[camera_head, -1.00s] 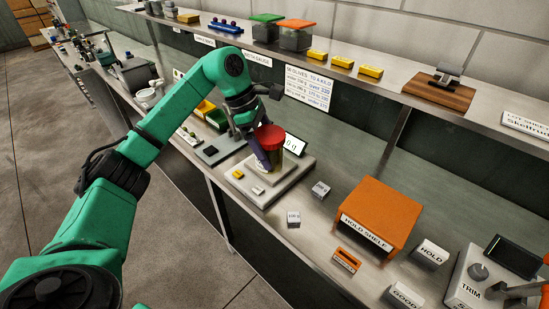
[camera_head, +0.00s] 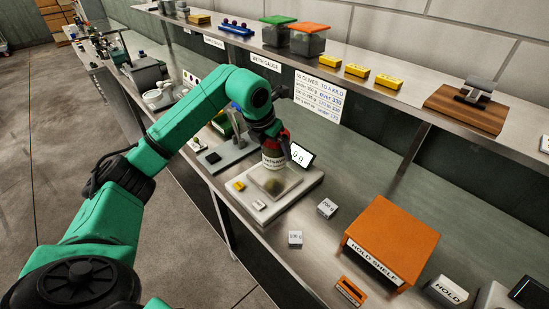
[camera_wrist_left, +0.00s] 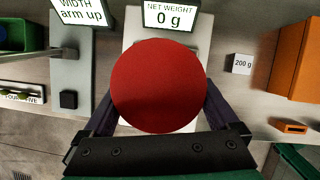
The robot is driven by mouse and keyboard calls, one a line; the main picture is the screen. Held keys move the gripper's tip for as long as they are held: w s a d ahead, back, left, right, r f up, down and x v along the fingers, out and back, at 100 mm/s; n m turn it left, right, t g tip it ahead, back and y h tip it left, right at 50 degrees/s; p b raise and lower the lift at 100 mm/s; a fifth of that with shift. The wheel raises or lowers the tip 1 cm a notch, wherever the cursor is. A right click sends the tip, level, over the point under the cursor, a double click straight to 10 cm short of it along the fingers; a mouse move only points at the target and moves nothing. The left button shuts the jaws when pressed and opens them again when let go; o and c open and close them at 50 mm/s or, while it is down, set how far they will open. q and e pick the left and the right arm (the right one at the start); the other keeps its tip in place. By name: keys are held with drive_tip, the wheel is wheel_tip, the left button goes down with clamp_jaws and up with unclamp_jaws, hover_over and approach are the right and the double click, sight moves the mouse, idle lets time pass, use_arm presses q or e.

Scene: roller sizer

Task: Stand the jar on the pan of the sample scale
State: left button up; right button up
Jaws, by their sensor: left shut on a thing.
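The jar (camera_head: 273,157) has a red lid, a pale label and dark contents, and is upright. My left gripper (camera_head: 272,137) is shut on it near the lid. In the left wrist view the round red lid (camera_wrist_left: 158,85) fills the middle, with the gripper's dark fingers on both sides. The sample scale (camera_head: 245,195) has a square pan (camera_head: 278,184). The jar is over the pan's far part in the head view; its bottom edge is hard to judge. The scale display (camera_wrist_left: 170,17) reads 0 g. My right gripper is not in view.
A width gauge (camera_head: 226,152) stands left of the scale. Small weight blocks (camera_head: 326,208) and an orange hold shelf (camera_head: 392,240) lie to the right. A raised shelf (camera_head: 330,75) with bins and yellow blocks runs behind. The bench behind the orange shelf is clear.

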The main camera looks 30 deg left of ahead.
sight(266, 144)
use_arm(q)
wheel_tip(266, 144, down, 4)
drive_tip(key=shift+s+p, duration=0.1)
drive_tip(key=shift+p, duration=0.3)
drive_tip(key=shift+f, duration=0.25)
drive_tip(key=o, duration=1.4)
drive_tip(key=shift+r, duration=0.1)
drive_tip(key=shift+s+r, duration=0.1)
drive_tip(key=shift+r, duration=0.2)
drive_tip(key=b+v, duration=0.2)
drive_tip(key=v, duration=0.9)
drive_tip(key=shift+s+r, duration=0.1)
